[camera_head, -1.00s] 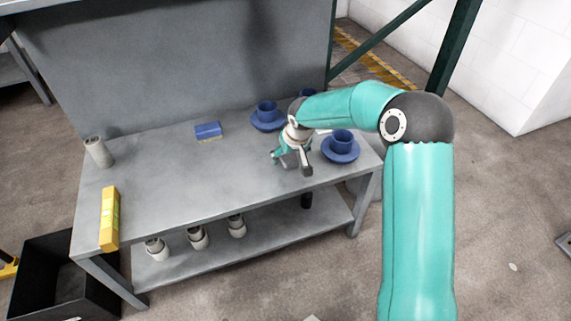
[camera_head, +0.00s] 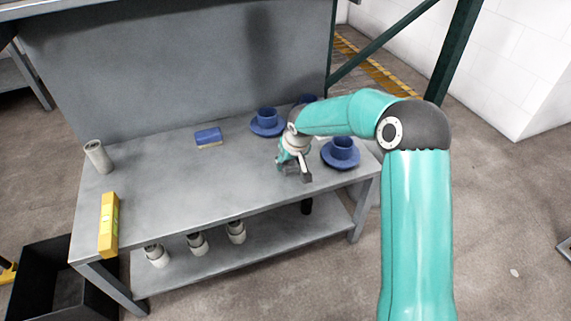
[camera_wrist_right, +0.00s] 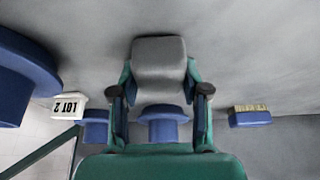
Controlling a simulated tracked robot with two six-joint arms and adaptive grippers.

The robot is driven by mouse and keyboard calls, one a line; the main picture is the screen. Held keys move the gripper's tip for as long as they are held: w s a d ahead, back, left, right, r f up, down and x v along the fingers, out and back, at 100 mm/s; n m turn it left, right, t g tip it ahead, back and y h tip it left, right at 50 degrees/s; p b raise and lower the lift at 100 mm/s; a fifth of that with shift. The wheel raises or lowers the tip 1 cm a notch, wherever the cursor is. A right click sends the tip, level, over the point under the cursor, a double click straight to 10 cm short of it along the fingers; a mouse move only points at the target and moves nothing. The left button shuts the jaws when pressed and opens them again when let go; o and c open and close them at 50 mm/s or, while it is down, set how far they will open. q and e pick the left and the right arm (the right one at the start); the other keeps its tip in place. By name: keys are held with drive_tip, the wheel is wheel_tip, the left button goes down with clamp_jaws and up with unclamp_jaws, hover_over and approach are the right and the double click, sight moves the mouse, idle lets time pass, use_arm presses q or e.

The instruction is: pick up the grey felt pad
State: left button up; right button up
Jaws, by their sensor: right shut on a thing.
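The grey felt pad (camera_wrist_right: 158,55) shows in the right wrist view as a small grey block with rounded corners, between the two fingers. My right gripper (camera_wrist_right: 160,92) is shut on it, one finger at each side. In the head view my right gripper (camera_head: 295,173) is low over the right part of the grey table, left of the front blue cup. The pad is hard to make out there against the fingers and the grey top. I cannot tell whether it touches the table. My left gripper is not in view.
Blue cups on saucers stand close by, one right (camera_head: 341,152) and one behind (camera_head: 267,122). A blue brush (camera_head: 208,138), a grey cylinder (camera_head: 98,156) and a yellow level (camera_head: 109,224) are further left. A "LOT 2" sign (camera_wrist_right: 69,104) shows in the wrist view. The table's middle is clear.

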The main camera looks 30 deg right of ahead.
use_arm(q)
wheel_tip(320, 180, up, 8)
drive_tip(key=p, duration=0.7)
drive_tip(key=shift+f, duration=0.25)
use_arm(e)
wheel_tip(320, 180, up, 20)
